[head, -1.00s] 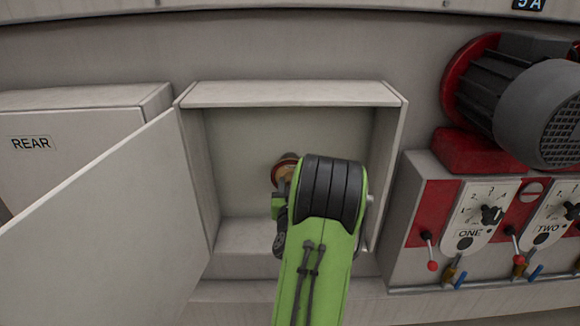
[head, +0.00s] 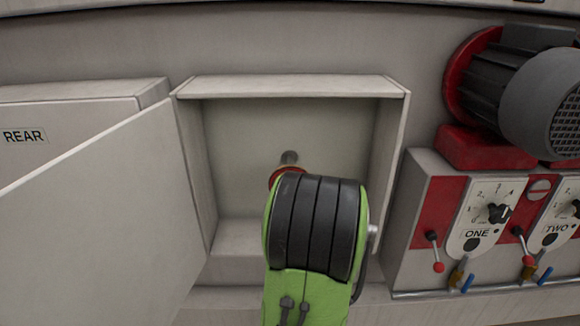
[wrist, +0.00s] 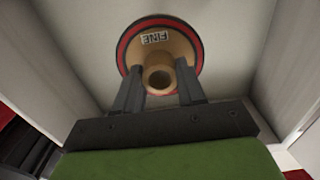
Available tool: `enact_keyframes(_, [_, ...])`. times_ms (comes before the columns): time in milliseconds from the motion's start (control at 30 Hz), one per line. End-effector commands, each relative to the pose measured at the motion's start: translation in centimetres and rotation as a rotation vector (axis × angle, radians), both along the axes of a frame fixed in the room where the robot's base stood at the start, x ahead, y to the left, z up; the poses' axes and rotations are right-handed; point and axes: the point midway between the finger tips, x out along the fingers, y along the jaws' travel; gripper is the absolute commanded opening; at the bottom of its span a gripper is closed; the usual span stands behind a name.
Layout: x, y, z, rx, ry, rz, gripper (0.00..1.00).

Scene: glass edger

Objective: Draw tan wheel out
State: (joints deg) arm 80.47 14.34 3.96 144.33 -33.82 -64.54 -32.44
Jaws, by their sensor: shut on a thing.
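The tan wheel with a red rim shows in the wrist view (wrist: 180,48), with a "FINE" label and a round hollow hub in its middle. My gripper (wrist: 160,76) is shut on this hub, one finger on each side. In the head view only a sliver of the wheel's red rim (head: 284,173) shows above my green and black arm, which hides the fingers. A short grey spindle (head: 289,157) sticks out of the cabinet's back wall just behind the wheel. I cannot tell whether its tip is still inside the wheel.
The open cabinet (head: 290,86) surrounds the wheel with walls on both sides. Its door (head: 100,215) swings out at the left. A control panel (head: 424,205) with levers and a motor (head: 535,100) stand at the right.

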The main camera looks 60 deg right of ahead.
Motion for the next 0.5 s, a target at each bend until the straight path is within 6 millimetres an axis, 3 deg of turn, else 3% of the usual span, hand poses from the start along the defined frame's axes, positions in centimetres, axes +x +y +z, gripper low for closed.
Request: enact_keyframes(500, [-1.8, 3.6, -0.3, -0.007, -0.005, -0.001, 0.00])
